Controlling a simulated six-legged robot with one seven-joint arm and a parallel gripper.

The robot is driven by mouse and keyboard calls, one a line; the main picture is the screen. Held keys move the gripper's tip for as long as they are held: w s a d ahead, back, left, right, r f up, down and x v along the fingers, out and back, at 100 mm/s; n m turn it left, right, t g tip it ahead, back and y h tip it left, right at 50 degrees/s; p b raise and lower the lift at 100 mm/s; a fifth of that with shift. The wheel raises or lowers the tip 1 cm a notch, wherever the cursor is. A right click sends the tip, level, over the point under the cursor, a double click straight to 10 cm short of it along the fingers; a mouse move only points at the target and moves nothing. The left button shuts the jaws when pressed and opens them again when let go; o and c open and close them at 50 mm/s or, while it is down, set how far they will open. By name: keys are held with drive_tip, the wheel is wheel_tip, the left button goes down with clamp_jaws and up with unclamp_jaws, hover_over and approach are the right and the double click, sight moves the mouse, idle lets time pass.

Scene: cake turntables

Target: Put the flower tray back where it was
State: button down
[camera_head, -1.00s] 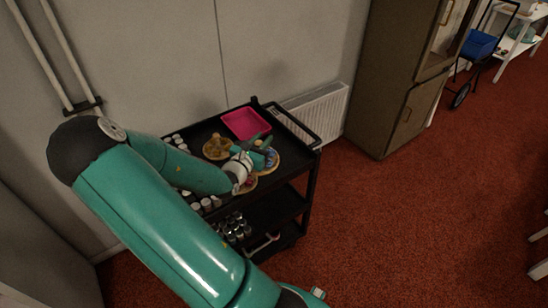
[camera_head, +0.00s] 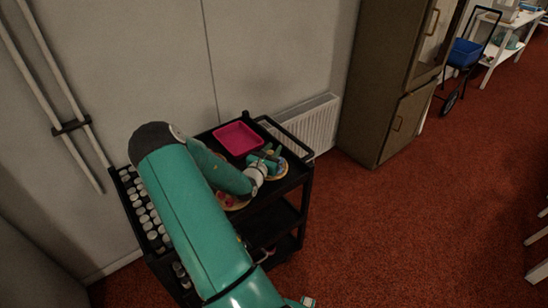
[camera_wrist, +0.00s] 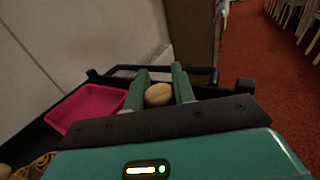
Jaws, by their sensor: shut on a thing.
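My gripper (camera_head: 270,152) is over the right side of the black cart's top, above a round turntable tray (camera_head: 283,174) with a tan rim. In the wrist view, my gripper (camera_wrist: 160,88) has its two green fingers on either side of a rounded beige thing (camera_wrist: 158,95) and is shut on it. Whether this thing is part of the tray is hidden. Another round tray (camera_head: 232,203) with pinkish bits shows partly beneath my arm. I cannot tell which round tray is the flower tray.
A pink bin (camera_head: 237,139) stands at the cart's back, left of my gripper; it also shows in the wrist view (camera_wrist: 88,106). Several white-capped jars (camera_head: 141,210) line the cart's left side. A radiator (camera_head: 310,124) and brown cabinet (camera_head: 385,90) stand behind. Red carpet (camera_head: 430,210) is free at right.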

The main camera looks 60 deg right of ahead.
drive_tip(key=shift+d+f, duration=0.5)
drive_tip(key=shift+f, duration=0.1)
drive_tip(key=shift+d+f, duration=0.2)
drive_tip(key=shift+f, duration=1.5)
drive_tip(key=shift+w+f, duration=0.1)
drive_tip(key=shift+f, duration=0.1)
drive_tip(key=c, duration=1.2)
unclamp_jaws()
drive_tip(key=shift+o, duration=0.2)
drive_tip(key=shift+r, duration=0.25)
drive_tip(key=a, duration=0.7)
drive_tip(key=shift+a, duration=0.25)
